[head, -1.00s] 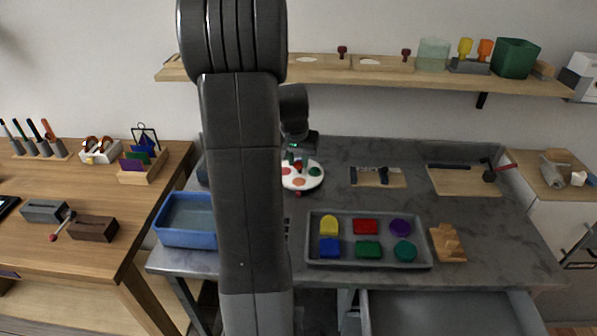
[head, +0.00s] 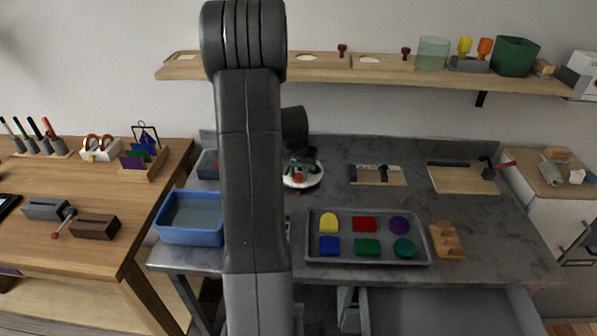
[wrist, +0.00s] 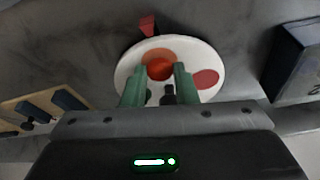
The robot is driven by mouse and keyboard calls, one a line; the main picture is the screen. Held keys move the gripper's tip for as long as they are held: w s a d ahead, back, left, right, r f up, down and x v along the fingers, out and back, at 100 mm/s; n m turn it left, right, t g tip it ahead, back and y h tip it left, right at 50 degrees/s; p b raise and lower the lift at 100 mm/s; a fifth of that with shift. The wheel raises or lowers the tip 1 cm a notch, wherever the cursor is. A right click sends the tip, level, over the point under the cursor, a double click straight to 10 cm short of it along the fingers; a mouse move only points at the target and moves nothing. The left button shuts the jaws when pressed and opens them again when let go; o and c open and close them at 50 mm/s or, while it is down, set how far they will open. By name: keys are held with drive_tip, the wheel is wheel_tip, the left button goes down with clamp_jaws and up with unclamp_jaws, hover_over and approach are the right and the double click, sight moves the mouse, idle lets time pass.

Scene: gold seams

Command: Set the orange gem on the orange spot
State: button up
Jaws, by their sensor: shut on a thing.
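A round white plate (wrist: 128,68) with coloured spots lies on the grey counter; it also shows in the head view (head: 318,180), partly hidden by my arm. My gripper (wrist: 160,72) is over the plate, its two green fingers shut on the round orange gem (wrist: 160,69). In the wrist view the gem overlaps the near part of the orange spot (wrist: 155,54). I cannot tell whether it touches the plate. A red spot (wrist: 206,78) is to the right. The near part of the plate is hidden behind the gripper.
A red piece (wrist: 148,26) sits at the plate's edge. A blue bin (head: 190,237) stands left of my arm. A grey tray (head: 384,262) of coloured blocks and a wooden board with dark tools (head: 400,178) are to the right. Bare counter lies between them.

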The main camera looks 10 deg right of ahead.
drive_tip(key=shift+f, duration=0.2)
drive_tip(key=o, duration=0.9)
drive_tip(key=shift+o, duration=0.2)
drive_tip(key=shift+r, duration=0.15)
drive_tip(key=shift+r, duration=0.25)
drive_tip(key=v, duration=1.1)
drive_tip(key=shift+r, duration=0.3)
drive_tip(key=shift+s+f, duration=0.1)
drive_tip(key=shift+s, duration=0.05)
